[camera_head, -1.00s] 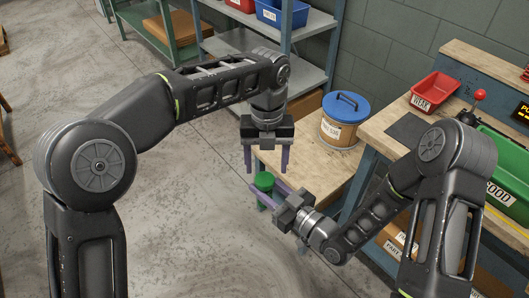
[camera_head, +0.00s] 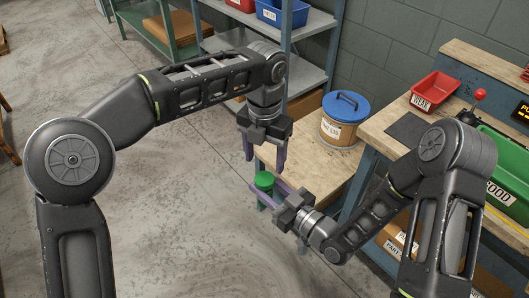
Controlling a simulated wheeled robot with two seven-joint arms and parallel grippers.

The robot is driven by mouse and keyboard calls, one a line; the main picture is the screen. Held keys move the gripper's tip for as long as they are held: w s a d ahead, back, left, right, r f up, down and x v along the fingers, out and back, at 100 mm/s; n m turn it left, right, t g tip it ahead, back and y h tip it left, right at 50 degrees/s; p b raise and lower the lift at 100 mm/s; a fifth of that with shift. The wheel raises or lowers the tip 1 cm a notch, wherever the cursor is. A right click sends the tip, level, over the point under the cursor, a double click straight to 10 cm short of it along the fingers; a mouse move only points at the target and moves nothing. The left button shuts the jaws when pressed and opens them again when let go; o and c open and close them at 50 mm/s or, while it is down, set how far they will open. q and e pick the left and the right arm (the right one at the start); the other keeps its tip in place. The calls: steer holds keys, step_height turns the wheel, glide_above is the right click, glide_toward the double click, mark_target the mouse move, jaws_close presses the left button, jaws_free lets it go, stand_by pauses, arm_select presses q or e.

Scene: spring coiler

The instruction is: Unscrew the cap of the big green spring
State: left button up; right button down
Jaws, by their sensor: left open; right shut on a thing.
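The big green spring (camera_head: 264,181) shows as a small green cylinder beside the left edge of the low wooden table. My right gripper (camera_head: 266,192) is shut on it, with a purple finger on either side. The cap cannot be told apart from the green body at this size. My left gripper (camera_head: 264,158) is open and empty, pointing down just above the green top. Its two purple fingers are apart. The lower part of the spring is mostly hidden by the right gripper's fingers.
A blue-lidded tub (camera_head: 343,119) stands on the low wooden table (camera_head: 305,157) behind the grippers. A red WEAK bin (camera_head: 435,92) and a green GOOD tray (camera_head: 497,155) sit on the bench at right. The floor at left is clear.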

mark_target(265, 178)
arm_select(q)
steer(key=shift+f, duration=3.4)
steer(key=shift+c, duration=0.2)
